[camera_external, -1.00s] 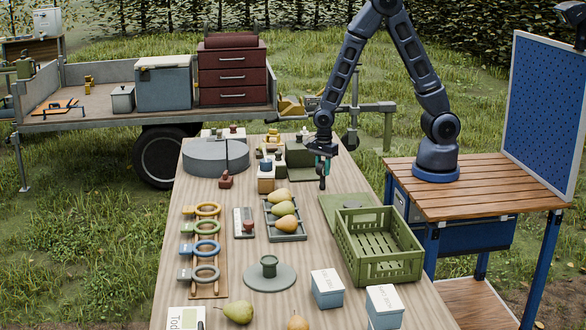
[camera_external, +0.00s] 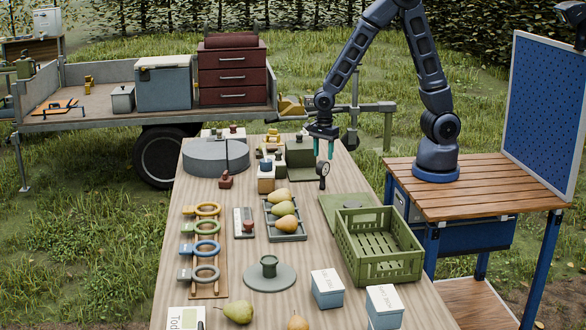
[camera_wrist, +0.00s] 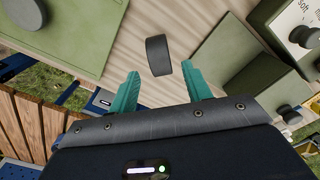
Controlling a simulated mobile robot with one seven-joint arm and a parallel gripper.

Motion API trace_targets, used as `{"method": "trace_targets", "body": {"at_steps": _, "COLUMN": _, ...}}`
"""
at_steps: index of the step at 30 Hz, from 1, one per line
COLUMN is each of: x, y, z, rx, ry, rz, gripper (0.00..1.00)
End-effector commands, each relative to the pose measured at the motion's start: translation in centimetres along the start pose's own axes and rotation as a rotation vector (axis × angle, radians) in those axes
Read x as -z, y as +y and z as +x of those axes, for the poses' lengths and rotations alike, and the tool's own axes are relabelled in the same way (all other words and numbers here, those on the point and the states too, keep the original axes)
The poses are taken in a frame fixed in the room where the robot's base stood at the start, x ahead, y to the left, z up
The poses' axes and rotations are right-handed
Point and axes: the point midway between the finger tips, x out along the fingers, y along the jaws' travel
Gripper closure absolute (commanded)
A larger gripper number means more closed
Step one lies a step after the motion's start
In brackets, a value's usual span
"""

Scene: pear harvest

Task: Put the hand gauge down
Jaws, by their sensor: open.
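The hand gauge (camera_external: 323,169), a small dark piece with a round pale-faced head, stands upright on the wooden table, behind the green crate and right of the pear tray. In the wrist view the gauge (camera_wrist: 158,56) shows as a dark, short cylinder just beyond the fingertips. My gripper (camera_external: 323,152) is above the gauge with its teal fingers apart and pointing down. In the wrist view my gripper (camera_wrist: 160,76) is open, with nothing held between the fingers.
A flat green board (camera_external: 350,199) and a green slatted crate (camera_external: 386,268) lie nearer the camera. A tray (camera_external: 292,238) of pears is to the left. A green box-like stand (camera_external: 301,156) is close on the gripper's left. Bare table surrounds the gauge's foot.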

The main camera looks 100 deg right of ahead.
Motion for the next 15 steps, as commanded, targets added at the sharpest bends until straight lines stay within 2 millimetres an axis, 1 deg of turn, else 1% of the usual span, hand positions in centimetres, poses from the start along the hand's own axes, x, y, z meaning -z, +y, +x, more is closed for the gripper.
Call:
{"method": "trace_targets", "body": {"at_steps": 1, "x": -0.1, "y": 0.0, "z": -0.9, "rx": 0.003, "ry": -0.002, "rz": -0.003, "gripper": 0.51}}
{"method": "trace_targets", "body": {"at_steps": 6, "x": -0.1, "y": -0.1, "z": -3.4, "rx": 0.002, "ry": -0.003, "rz": 0.000, "gripper": 0.51}}
{"method": "trace_targets", "body": {"at_steps": 9, "x": -0.1, "y": 0.0, "z": -4.4, "rx": 0.001, "ry": -0.001, "rz": -0.001, "gripper": 0.51}}
{"method": "trace_targets", "body": {"at_steps": 15, "x": 0.0, "y": 0.1, "z": -5.6, "rx": 0.001, "ry": -0.002, "rz": -0.011, "gripper": 0.51}}
